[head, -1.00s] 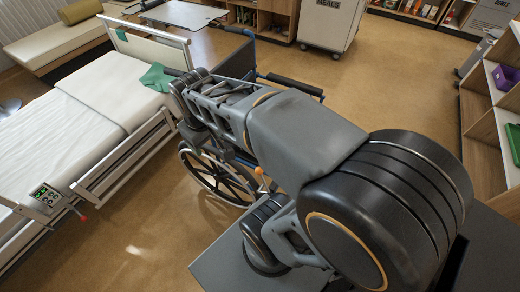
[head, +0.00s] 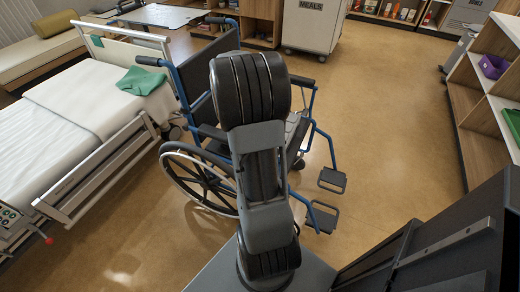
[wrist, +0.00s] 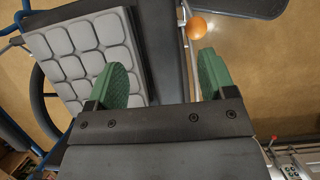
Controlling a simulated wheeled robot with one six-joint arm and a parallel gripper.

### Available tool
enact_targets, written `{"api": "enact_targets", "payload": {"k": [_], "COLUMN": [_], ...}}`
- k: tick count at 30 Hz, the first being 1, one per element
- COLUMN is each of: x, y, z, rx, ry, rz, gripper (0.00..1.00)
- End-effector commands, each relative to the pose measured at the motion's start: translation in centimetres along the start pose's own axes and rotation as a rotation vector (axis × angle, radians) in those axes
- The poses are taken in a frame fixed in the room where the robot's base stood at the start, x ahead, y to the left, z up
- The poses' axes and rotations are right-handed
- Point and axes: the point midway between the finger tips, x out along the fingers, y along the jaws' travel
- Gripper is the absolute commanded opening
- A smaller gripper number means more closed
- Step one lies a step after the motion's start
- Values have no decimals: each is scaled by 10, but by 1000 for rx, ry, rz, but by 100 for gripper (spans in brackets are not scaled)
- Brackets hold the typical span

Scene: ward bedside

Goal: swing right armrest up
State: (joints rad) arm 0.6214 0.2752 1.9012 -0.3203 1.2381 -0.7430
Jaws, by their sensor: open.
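The wheelchair stands in the middle of the head view, with a blue frame and its footrests towards the right. Its right armrest (head: 213,132) is the near dark pad, level and partly hidden behind my arm. In the wrist view, a dark band that looks like this armrest (wrist: 164,50) runs beside the grey padded seat cushion (wrist: 82,52). My gripper (wrist: 163,78) has green finger pads. It is open, with the dark band between its fingers in the picture; I cannot tell whether they touch it. In the head view my arm hides the gripper.
An orange knob (wrist: 197,27) on a lever stands just beyond the right finger. The large wheel (head: 197,180) is below the near armrest. The far armrest (head: 302,81) is level. A bed (head: 75,110) stands to the left. Open floor (head: 400,120) lies to the right.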

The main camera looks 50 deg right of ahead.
Motion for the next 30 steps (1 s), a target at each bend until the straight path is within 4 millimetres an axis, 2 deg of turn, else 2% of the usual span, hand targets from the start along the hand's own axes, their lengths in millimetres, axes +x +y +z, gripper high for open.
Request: {"api": "enact_targets", "payload": {"k": [1,3,12,18,28,30], "x": [13,27,68,79,81,81], "y": [0,0,0,0,0,0], "z": [-1,0,0,0,0,0], "rx": [1,1,1,1,1,1], "ry": [-2,-2,0,1,1,1], "rz": [-3,-4,-1,0,0,0], "gripper": [77,77,77,77,77,72]}}
